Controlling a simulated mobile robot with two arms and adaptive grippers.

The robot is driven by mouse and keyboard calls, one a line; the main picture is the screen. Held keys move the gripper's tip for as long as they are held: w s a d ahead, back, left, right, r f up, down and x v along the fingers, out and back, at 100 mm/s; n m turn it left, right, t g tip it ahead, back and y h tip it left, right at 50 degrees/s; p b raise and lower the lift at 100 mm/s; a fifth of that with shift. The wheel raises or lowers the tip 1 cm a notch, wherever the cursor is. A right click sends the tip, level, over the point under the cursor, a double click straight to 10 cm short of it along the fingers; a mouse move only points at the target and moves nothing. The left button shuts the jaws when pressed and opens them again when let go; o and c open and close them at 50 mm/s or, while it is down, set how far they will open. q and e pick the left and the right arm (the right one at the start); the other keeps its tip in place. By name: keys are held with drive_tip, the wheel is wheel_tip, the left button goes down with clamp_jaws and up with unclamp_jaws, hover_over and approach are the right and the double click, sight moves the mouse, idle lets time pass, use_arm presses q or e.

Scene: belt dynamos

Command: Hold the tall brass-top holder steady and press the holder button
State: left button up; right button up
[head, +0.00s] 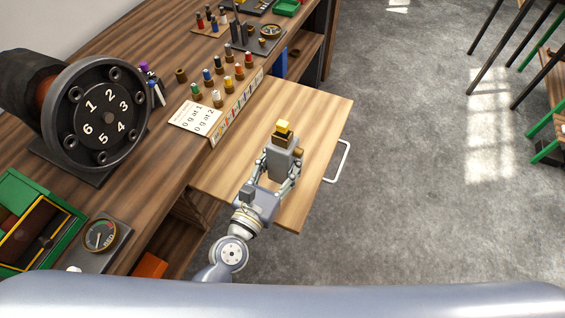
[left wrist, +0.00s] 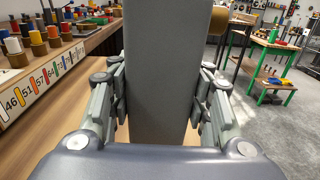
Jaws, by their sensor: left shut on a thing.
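The tall brass-top holder (head: 284,152) is a grey upright block with a brass-yellow top. It stands on the light wooden pull-out board in the head view. My left gripper (head: 281,180) is around the holder from the near side, with one finger on each side. In the left wrist view the grey holder body (left wrist: 161,70) fills the middle between the fingers of my left gripper (left wrist: 162,105). My right gripper is in neither view.
The pull-out board (head: 250,125) has a metal handle (head: 338,161) at its right edge. Several coloured pegs stand on brass bases behind a numbered strip (head: 237,107). A large numbered dial (head: 103,117) stands at left. The board around the holder is clear.

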use_arm(q)
drive_tip(key=w, duration=0.3)
drive_tip(key=w+f+b, duration=0.1)
drive_tip(key=w, duration=0.2)
drive_tip(key=shift+w+f, duration=0.2)
drive_tip(key=shift+w, duration=0.15)
drive_tip(key=shift+w+a+f+b, duration=0.1)
drive_tip(key=shift+w+f+b, duration=0.25)
drive_tip(key=shift+w, duration=1)
drive_tip(key=shift+w+f+b, duration=0.3)
drive_tip(key=shift+w+b, duration=0.15)
drive_tip(key=shift+w, duration=0.9)
drive_tip(key=shift+w+a+f+b, duration=0.1)
drive_tip(key=shift+w+f+b, duration=0.25)
drive_tip(key=shift+w, duration=1)
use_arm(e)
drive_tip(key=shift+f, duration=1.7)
use_arm(q)
drive_tip(key=shift+f, duration=0.1)
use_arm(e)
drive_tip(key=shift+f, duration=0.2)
use_arm(q)
drive_tip(key=shift+f+b, duration=0.3)
drive_tip(key=shift+b, duration=0.15)
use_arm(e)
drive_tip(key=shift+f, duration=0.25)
use_arm(q)
drive_tip(key=shift+f, duration=0.1)
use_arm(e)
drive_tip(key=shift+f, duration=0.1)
